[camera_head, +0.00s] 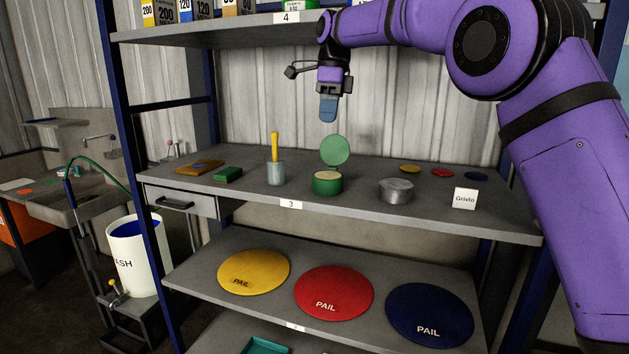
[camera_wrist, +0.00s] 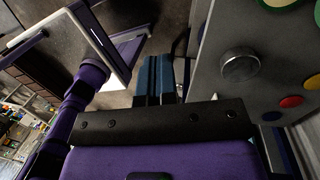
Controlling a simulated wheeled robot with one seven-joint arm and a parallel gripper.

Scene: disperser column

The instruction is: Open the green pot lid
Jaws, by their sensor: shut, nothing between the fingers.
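The green pot (camera_head: 327,184) stands on the shelf marked 3 in the head view. Its round green lid (camera_head: 335,150) is raised, standing nearly upright at the pot's back edge. The pot's mouth is uncovered and shows a pale tan inside. My gripper (camera_head: 328,110) hangs above the lid, pointing down, with clear space between its fingertips and the lid. Its blue fingers are together and empty; they also show in the wrist view (camera_wrist: 158,80). A green shape at the top right edge of the wrist view is cut off.
A grey metal pot (camera_head: 396,191) stands to the right, also in the wrist view (camera_wrist: 240,64). A clear cup (camera_head: 276,174) with a yellow-handled tool stands left. A green block (camera_head: 228,174) and small coloured discs (camera_head: 442,172) lie on the shelf. The shelf above (camera_head: 220,30) overhangs.

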